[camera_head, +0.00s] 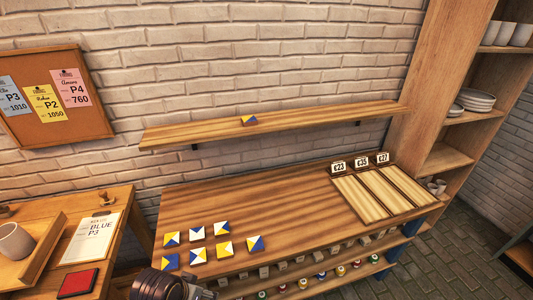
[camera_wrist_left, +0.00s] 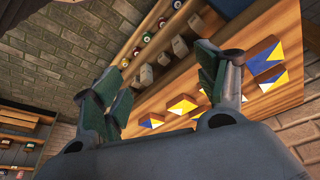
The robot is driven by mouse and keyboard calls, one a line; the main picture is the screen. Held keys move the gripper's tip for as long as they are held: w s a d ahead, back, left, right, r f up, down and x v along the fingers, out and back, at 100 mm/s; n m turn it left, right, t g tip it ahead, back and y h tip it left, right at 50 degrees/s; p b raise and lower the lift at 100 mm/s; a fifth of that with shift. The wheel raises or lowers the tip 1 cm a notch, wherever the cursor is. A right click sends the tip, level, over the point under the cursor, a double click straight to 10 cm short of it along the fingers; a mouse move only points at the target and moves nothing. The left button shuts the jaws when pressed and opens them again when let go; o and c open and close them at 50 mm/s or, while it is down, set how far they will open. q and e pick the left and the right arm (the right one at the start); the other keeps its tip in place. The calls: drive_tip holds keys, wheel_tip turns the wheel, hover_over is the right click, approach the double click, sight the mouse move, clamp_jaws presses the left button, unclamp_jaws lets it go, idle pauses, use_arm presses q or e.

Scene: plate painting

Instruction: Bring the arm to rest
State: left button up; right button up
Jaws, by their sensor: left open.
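My left gripper (camera_wrist_left: 163,88) is open in the left wrist view, with its two dark green fingers spread apart and nothing between them. Part of my arm (camera_head: 160,285) shows at the bottom edge of the head view, in front of the table. My right gripper is in neither view. Several square tiles (camera_head: 224,248) painted in blue, yellow and white lie at the table's front left. They also show beyond the fingers in the left wrist view (camera_wrist_left: 271,80). I see no contact between the gripper and a tile.
One tile (camera_head: 249,121) sits on the wall shelf (camera_head: 330,110). Pale wooden strips (camera_head: 358,198) and price signs (camera_head: 361,161) are at the table's right. A side table at left holds a mug (camera_head: 15,241) and clipboard (camera_head: 92,238). The wooden table's middle (camera_head: 265,200) is clear.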

use_arm(q)
drive_tip(key=s+a+f+g, duration=0.1)
drive_tip(key=s+f, duration=0.2)
drive_tip(key=f, duration=1.4)
drive_tip(key=s+a+f, duration=0.2)
drive_tip(key=f, duration=1.5)
drive_tip(key=s+a+f, duration=0.2)
drive_tip(key=s+f, duration=0.7)
drive_tip(key=s, duration=0.2)
drive_tip(key=s+a+f+g+y, duration=0.1)
drive_tip(key=s+a+f, duration=0.1)
drive_tip(key=s+f, duration=0.8)
drive_tip(key=shift+s+n+g, duration=0.3)
drive_tip(key=shift+s, duration=0.25)
